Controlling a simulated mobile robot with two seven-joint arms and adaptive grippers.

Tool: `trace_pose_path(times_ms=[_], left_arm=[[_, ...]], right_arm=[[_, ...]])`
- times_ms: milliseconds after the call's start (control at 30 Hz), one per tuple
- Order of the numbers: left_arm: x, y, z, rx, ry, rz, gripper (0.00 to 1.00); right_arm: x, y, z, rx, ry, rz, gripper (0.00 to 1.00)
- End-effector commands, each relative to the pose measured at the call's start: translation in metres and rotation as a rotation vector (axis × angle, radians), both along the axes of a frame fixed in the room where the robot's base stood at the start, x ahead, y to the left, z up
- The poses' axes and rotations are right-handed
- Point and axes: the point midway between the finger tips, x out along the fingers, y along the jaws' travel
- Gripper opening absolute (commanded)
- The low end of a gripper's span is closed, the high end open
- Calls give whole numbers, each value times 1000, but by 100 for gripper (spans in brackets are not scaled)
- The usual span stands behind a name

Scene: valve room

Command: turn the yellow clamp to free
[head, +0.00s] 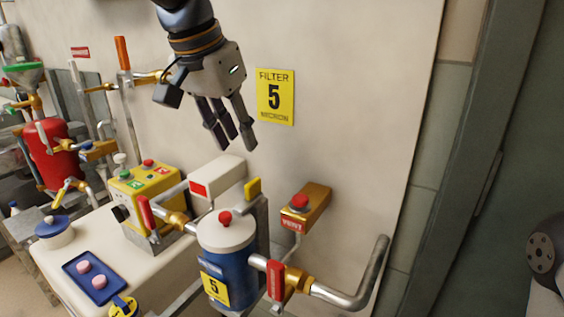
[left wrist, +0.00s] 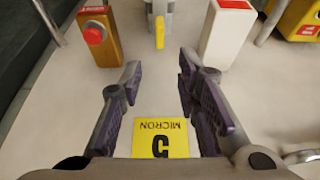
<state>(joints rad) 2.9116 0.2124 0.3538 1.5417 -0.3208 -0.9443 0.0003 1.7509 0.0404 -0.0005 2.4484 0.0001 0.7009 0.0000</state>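The yellow clamp (head: 253,188) is a small upright yellow lever behind the white lid of the blue filter housing (head: 222,262). It also shows in the left wrist view as a yellow lever (left wrist: 159,32) on a grey bracket at the top centre. My left gripper (head: 235,142) hangs from above in front of the wall, above the clamp and apart from it. Its fingers are spread with nothing between them, and the wrist view shows the same gap (left wrist: 159,75). My right gripper is not in view.
A red vent button on an orange box (head: 308,205) is right of the clamp, and a white box (head: 218,178) is left of it. Red-handled valves (head: 276,280) and pipes flank the housing. A yellow control box (head: 146,192) stands further left. The wall carries a yellow filter sign (head: 275,97).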

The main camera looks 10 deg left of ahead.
Motion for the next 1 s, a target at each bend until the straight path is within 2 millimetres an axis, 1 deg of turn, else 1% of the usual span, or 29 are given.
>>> trace_pose_path(times_ms=[67,167,433,500,567,700,933,967,1000], left_arm=[[0,0,-1,0,-1,0,30],[5,-2,-15,1,2,0,30],[29,-11,-82,0,6,-1,30],[34,-13,-95,0,5,-1,30],[38,-14,-103,0,4,-1,30],[42,-16,-111,0,-1,-2,30],[42,-16,-111,0,-4,-1,30],[42,-16,-111,0,-4,-1,28],[42,-16,-111,0,-4,-1,19]], right_arm=[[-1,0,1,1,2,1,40],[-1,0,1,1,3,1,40],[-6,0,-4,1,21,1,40],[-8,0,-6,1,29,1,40],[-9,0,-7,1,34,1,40],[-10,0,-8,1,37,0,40],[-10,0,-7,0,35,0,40],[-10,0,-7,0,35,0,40],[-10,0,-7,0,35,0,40]])
